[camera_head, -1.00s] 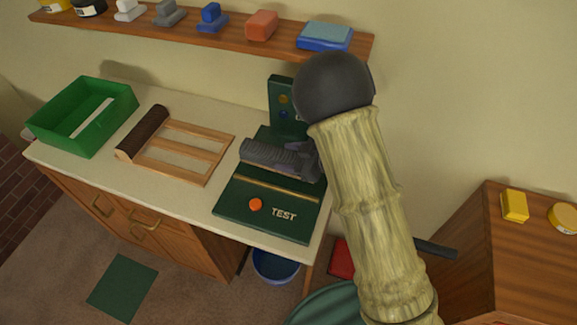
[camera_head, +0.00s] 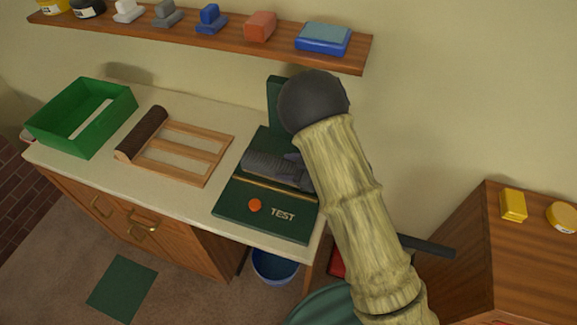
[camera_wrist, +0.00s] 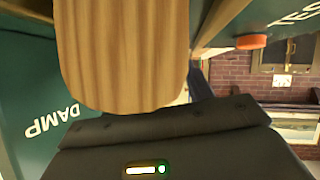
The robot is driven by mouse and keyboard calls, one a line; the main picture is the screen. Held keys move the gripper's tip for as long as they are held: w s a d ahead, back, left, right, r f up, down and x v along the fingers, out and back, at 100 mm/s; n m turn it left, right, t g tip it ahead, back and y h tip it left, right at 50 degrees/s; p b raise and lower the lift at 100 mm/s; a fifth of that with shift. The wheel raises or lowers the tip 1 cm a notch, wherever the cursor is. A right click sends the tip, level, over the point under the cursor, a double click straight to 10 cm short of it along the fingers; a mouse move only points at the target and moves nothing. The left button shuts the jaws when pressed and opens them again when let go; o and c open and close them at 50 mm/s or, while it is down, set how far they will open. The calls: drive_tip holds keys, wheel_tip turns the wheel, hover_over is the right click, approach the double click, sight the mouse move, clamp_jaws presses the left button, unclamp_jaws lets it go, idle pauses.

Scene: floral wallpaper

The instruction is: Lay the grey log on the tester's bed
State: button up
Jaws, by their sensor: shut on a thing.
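The grey log (camera_head: 262,162) lies across the back part of the green tester (camera_head: 245,222), over its bed, in the head view. My gripper (camera_head: 298,168) is shut on the log near its right end, partly hidden by my arm. I cannot tell whether the log touches the bed. The tester has an orange button (camera_head: 255,206), a TEST label and an upright back panel (camera_head: 277,95). In the wrist view a tan ribbed piece fills the top middle; I cannot tell what it is. The orange button (camera_wrist: 252,41) and a green DAMP panel (camera_wrist: 45,105) show there too.
A wooden rack (camera_head: 205,160) with a dark brown log (camera_head: 142,133) stands left of the tester. Further left is a green tray (camera_head: 50,125). A shelf (camera_head: 180,35) with several blocks hangs above. A blue bucket (camera_head: 274,266) stands below.

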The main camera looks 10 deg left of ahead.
drive_tip(key=o, duration=1.3)
drive_tip(key=shift+c, duration=0.2)
drive_tip(key=b+v, duration=0.1)
drive_tip(key=v, duration=1.1)
